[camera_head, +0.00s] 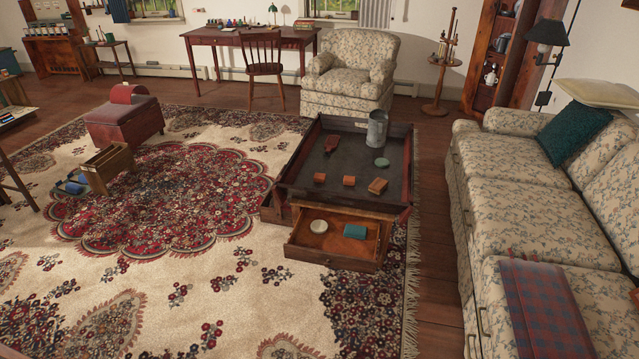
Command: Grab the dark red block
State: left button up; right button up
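A coffee table (295,172) with a dark sunken top stands on the rug in the middle right. A small dark red object (332,144) lies on its far left part; its exact shape is too small to tell. Three small orange-red blocks lie toward the near side: a left one (319,178), a middle one (349,181) and a right one (378,186). I cannot tell for sure which is the dark red block. Neither of my grippers is in view.
A grey metal can (377,130) and a green disc (382,162) are on the table. Its open front drawer (325,259) holds a pale round dish (318,226) and a teal block (355,231). A sofa (515,190) stands right, an armchair (350,70) behind. The near rug is clear.

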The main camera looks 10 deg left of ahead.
aim_at(318, 178)
jog(key=i+u, duration=0.15)
jog(key=u, duration=0.15)
jog(key=i+j+u, duration=0.1)
jog(key=u, duration=0.25)
jog(key=i+u, duration=0.4)
jog(key=i, duration=0.3)
jog(key=i+l+u, duration=0.1)
jog(key=i+u, duration=0.35)
jog(key=i, duration=0.25)
jog(key=i+u, duration=0.3)
jog(key=i, duration=0.45)
jog(key=i+u, duration=0.25)
jog(key=i, duration=0.5)
jog(key=i+z, duration=0.4)
jog(key=i, duration=0.3)
jog(key=i+j+z, duration=0.15)
jog(key=i+z, duration=0.2)
jog(key=i, duration=0.4)
jog(key=i+z, duration=0.25)
jog(key=z, duration=0.2)
jog(key=i+z, duration=0.2)
jog(key=z, duration=0.3)
jog(key=i+j+z, duration=0.2)
jog(key=z, duration=0.25)
jog(key=l+z, duration=0.1)
jog(key=z, duration=1.65)
jog(key=i+l+z, duration=0.25)
jog(key=i+z, duration=0.7)
jog(key=k+l, duration=0.05)
